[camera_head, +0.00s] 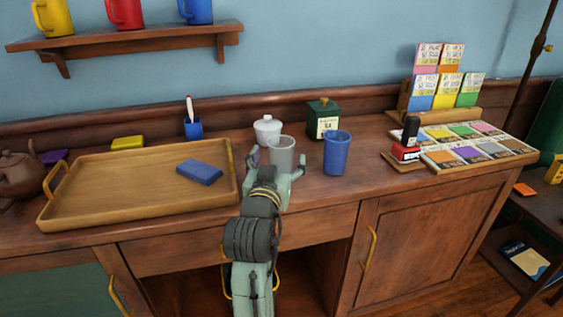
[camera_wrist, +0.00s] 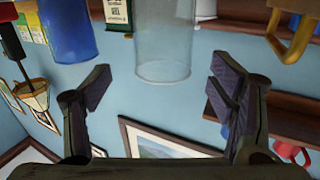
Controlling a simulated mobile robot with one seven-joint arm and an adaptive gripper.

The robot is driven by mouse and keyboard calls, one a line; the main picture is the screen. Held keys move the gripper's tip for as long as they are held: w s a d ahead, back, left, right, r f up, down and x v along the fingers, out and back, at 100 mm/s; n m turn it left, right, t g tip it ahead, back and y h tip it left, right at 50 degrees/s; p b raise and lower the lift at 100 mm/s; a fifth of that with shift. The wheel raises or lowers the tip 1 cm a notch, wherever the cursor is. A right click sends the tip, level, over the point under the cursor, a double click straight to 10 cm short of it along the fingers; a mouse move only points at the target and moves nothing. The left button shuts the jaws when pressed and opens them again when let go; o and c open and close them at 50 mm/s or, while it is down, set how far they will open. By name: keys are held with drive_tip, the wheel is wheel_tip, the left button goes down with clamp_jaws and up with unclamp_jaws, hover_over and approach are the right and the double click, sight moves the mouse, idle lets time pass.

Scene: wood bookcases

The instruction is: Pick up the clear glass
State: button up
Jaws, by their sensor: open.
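The clear glass (camera_head: 282,152) stands upright on the wooden counter, left of the blue cup (camera_head: 337,153). In the wrist view, which looks upside down, the clear glass (camera_wrist: 163,45) is at the top centre, beyond the fingertips. My gripper (camera_head: 278,166) is open, with its fingers spread to either side of the glass as the head view shows it. In the wrist view my gripper (camera_wrist: 160,82) is empty, and the glass lines up with the gap between its fingers. The lower part of the glass is partly hidden by my gripper in the head view.
A white lidded jar (camera_head: 267,130) stands close behind the glass, and a green box (camera_head: 323,119) is behind to the right. A wooden tray (camera_head: 110,212) with a blue block (camera_head: 199,172) is to the left. A stamp (camera_head: 407,148) and cards lie right.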

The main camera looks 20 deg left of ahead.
sight(278, 150)
drive_tip(key=w, duration=0.1)
drive_tip(key=w+p, duration=0.1)
drive_tip(key=w, duration=0.1)
drive_tip(key=w+a+r+p, duration=0.1)
drive_tip(key=shift+w+a, duration=0.1)
drive_tip(key=shift+w, duration=0.75)
drive_tip(key=c, duration=1.8)
